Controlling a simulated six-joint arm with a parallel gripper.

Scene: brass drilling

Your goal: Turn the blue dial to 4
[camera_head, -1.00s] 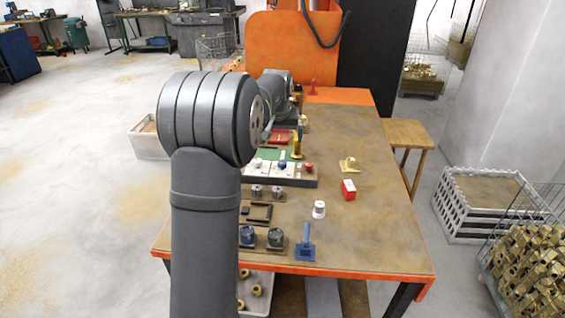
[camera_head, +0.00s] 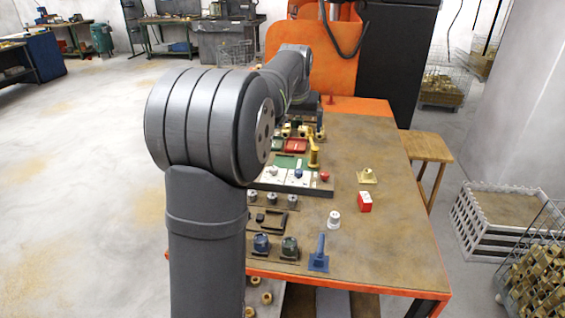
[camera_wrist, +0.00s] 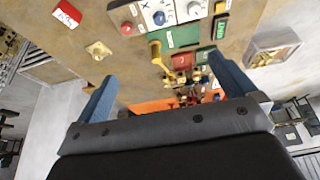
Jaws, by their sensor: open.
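The blue dial (camera_head: 299,173) sits on a white plate on the dark panel on the workbench, between a red button and a second dial. In the wrist view the blue dial (camera_wrist: 160,17) is near the top edge, on its white plate with dark marks too small to read; where it points I cannot tell. My gripper (camera_wrist: 163,68) shows in the wrist view as two blue fingers spread wide, with nothing between them. The dial lies beyond the fingertips, apart from them. In the head view my arm hides the gripper.
The red button (camera_wrist: 127,28) and a second dial (camera_wrist: 195,8) flank the blue dial. A yellow lever (camera_head: 313,155) stands just behind the panel. A red-and-white box (camera_head: 365,201), a white knob (camera_head: 334,220) and a blue upright handle (camera_head: 319,255) stand nearby. The bench's right side is mostly clear.

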